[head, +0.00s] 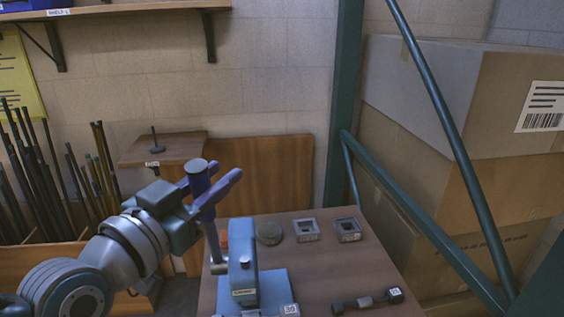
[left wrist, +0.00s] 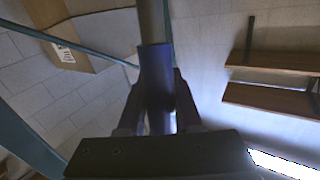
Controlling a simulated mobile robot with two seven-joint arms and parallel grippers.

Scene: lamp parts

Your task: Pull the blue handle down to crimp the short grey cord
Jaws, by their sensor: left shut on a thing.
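The blue handle (head: 204,200) is a thick grip on a grey metal lever. The lever rises from the left side of the blue press (head: 243,272) and leans slightly left, so the handle is up. My left gripper (head: 215,183) is shut around the handle. In the left wrist view the handle (left wrist: 155,75) runs between the two fingers, with the grey lever (left wrist: 151,22) beyond it. A grey piece with a white tag (head: 289,310) lies at the press's front, cut by the picture edge. I cannot tell whether it is the short grey cord. My right gripper is not in view.
The table (head: 325,270) also bears a round disc (head: 269,233), two square grey frames (head: 306,230) and a dark tagged cord-like piece (head: 367,302). Green posts (head: 343,110) and stacked boxes (head: 440,95) stand right. A bin of dark rods (head: 45,180) stands left.

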